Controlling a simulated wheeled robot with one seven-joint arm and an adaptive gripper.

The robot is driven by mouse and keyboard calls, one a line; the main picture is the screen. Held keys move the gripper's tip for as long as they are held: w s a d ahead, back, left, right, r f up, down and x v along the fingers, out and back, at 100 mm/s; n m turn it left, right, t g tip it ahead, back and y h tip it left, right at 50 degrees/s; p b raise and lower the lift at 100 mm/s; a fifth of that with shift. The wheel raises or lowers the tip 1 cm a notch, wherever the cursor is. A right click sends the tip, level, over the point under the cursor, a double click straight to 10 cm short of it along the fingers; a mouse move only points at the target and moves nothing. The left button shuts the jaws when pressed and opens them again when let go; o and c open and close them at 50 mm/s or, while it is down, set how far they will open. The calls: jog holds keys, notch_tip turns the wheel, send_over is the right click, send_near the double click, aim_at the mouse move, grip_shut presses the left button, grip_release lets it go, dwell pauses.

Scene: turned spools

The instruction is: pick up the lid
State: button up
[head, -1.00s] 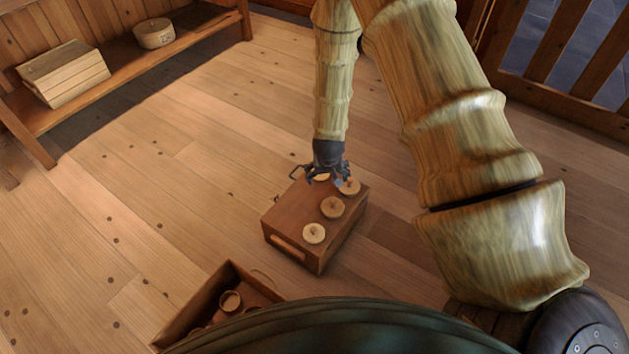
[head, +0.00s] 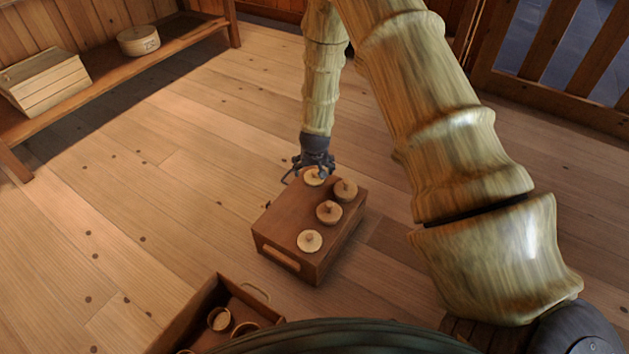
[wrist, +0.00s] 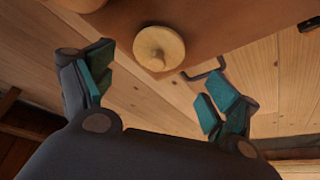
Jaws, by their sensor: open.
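Several round pale wooden lids with small knobs sit on top of a brown wooden box; I cannot tell which one is meant. In the head view they are the far lid (head: 313,178), the right lid (head: 346,189), the middle lid (head: 329,212) and the near lid (head: 309,241). My gripper (head: 312,168) is at the box's far edge, over or just behind the far lid, partly covering it. In the wrist view my gripper (wrist: 163,85) is open and empty, and one lid (wrist: 159,47) shows whole beyond the gap between its fingers.
The brown box (head: 285,215) stands on the plank floor, with a dark wire handle (wrist: 207,70) at one side. A crate (head: 195,312) holding small round cups is at the near left. A bench (head: 110,75) carries a slatted box (head: 45,82) and a round box (head: 138,41). Floor at left is clear.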

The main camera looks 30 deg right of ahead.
aim_at(314, 172)
jog(key=shift+b+x, duration=1.9)
jog(key=shift+x, duration=0.75)
jog(key=shift+d, duration=0.15)
jog(key=shift+c, duration=0.3)
jog(key=c, duration=0.8)
